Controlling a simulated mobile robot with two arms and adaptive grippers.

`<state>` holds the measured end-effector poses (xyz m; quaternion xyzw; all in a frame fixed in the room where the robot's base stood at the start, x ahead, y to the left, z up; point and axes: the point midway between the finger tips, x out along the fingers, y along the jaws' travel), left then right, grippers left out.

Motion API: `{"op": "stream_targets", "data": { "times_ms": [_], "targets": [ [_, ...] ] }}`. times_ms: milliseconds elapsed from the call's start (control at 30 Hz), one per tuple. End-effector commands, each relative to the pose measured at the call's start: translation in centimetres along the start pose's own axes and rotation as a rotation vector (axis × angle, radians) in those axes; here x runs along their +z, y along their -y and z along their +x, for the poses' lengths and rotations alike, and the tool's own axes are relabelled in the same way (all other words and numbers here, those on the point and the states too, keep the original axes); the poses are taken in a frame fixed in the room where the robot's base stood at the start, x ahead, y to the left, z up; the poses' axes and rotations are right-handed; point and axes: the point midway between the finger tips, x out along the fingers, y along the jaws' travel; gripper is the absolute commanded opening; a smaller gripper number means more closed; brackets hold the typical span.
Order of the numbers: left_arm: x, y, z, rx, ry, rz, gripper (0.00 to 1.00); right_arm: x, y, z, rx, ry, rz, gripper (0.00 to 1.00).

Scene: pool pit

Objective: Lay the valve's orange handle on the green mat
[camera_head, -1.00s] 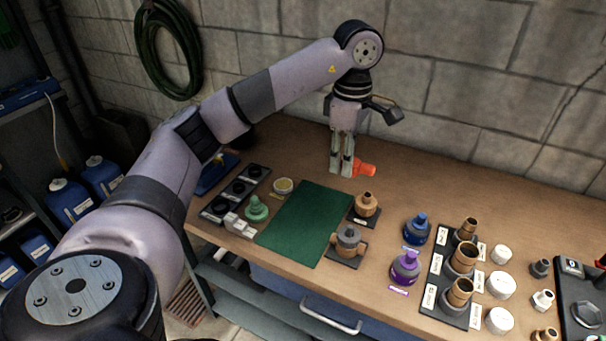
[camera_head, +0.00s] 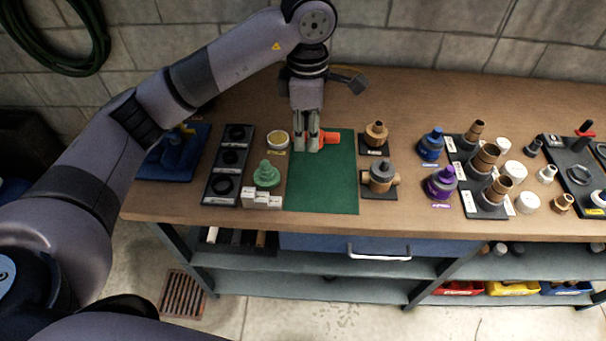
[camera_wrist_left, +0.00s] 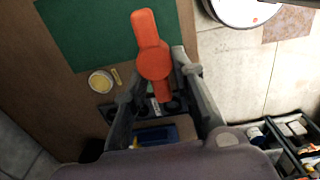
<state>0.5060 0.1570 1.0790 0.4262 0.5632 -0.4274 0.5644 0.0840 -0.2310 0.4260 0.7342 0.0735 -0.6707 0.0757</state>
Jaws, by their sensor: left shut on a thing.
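The orange handle (camera_wrist_left: 153,62) is gripped between the fingers of my left gripper (camera_head: 313,146). In the wrist view it extends out beyond the fingertips, with a round middle and a flat arm. In the head view the handle (camera_head: 329,137) shows as an orange piece at the right of the fingers, over the far part of the green mat (camera_head: 325,185). The mat also shows in the wrist view (camera_wrist_left: 90,30), beyond the handle. I cannot tell whether the handle touches the mat. My right gripper is not in view.
A yellow-lidded round tin (camera_head: 277,140), a green knobbed piece (camera_head: 266,175) and white blocks (camera_head: 262,199) stand left of the mat. Brass fittings (camera_head: 376,135) and a grey valve body (camera_head: 381,176) stand right of it. The near part of the mat is bare.

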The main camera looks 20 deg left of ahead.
Motion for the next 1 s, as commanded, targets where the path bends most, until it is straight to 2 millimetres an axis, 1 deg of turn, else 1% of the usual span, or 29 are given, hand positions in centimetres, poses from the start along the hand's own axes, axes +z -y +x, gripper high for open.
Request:
{"op": "stream_targets", "data": {
  "times_ms": [33,200,267,300,433,500,600,767,1000],
  "targets": [
    [0.0,0.2,1.4,-0.009,0.000,0.002,0.05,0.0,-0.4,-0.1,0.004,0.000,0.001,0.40],
    [0.0,0.2,5.7,-0.010,-0.001,0.000,0.05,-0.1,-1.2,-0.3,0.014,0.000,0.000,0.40],
    [-0.1,0.3,7.3,-0.011,-0.002,0.000,0.05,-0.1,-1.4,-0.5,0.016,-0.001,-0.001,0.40],
    [-0.1,0.2,8.2,-0.009,-0.002,-0.001,0.05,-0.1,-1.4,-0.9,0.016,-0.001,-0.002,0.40],
    [-0.1,0.2,11.2,-0.007,-0.002,-0.001,0.05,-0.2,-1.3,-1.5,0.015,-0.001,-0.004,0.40],
    [-0.1,0.1,12.4,-0.005,-0.002,0.000,0.05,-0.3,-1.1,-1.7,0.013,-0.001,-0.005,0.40],
    [-0.1,0.0,13.4,-0.002,0.000,0.000,0.05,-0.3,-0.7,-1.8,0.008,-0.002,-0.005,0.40],
    [-0.1,0.0,14.4,-0.002,-0.001,0.000,0.05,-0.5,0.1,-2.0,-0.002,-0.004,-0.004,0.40],
    [-0.1,0.1,17.8,-0.003,0.000,0.000,0.05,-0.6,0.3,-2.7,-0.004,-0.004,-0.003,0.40]
  ]
}}
